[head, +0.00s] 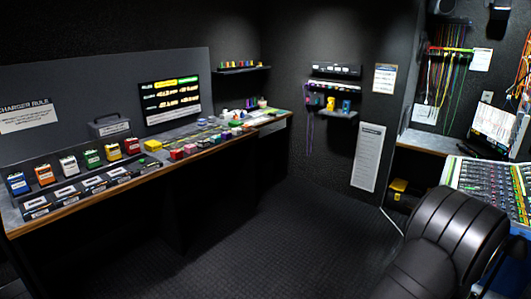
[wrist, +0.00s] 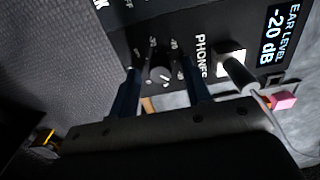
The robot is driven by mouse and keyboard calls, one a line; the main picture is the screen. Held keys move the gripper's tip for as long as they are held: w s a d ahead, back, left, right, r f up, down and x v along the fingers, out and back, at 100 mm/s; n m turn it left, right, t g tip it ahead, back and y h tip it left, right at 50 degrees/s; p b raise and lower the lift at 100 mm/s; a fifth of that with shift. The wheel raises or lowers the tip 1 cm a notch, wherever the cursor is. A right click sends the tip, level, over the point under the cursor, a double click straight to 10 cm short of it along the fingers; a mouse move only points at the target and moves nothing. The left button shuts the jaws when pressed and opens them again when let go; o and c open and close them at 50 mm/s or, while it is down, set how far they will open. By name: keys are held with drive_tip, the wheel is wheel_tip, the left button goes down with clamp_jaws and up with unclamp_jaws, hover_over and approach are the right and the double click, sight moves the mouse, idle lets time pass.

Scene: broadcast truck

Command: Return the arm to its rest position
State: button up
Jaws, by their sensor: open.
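My gripper (wrist: 160,88) shows in the wrist view with two dark blue fingers apart. A small dark knob (wrist: 160,75) with a white pointer line shows between the fingertips, on a black panel (wrist: 190,18). I cannot tell whether the fingers touch the knob or the panel. The gripper appears empty. In the head view my gripper cannot be made out.
Right of the fingers, a grey cable (wrist: 262,105) runs from a plug at the PHONES label. A display (wrist: 277,35) reads EAR LEVEL -20 dB. A pink block (wrist: 284,101) lies nearby. In the head view, a long bench (head: 110,190) holds several coloured packs; the floor (head: 260,245) is clear.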

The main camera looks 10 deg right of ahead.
wheel_tip(320, 180, up, 18)
drive_tip(key=f, duration=0.1)
wheel_tip(320, 180, down, 17)
drive_tip(key=shift+f, duration=0.2)
drive_tip(key=shift+r+n, duration=0.25)
drive_tip(key=shift+n, duration=0.65)
drive_tip(key=n, duration=0.9)
drive_tip(key=shift+n, duration=2.4)
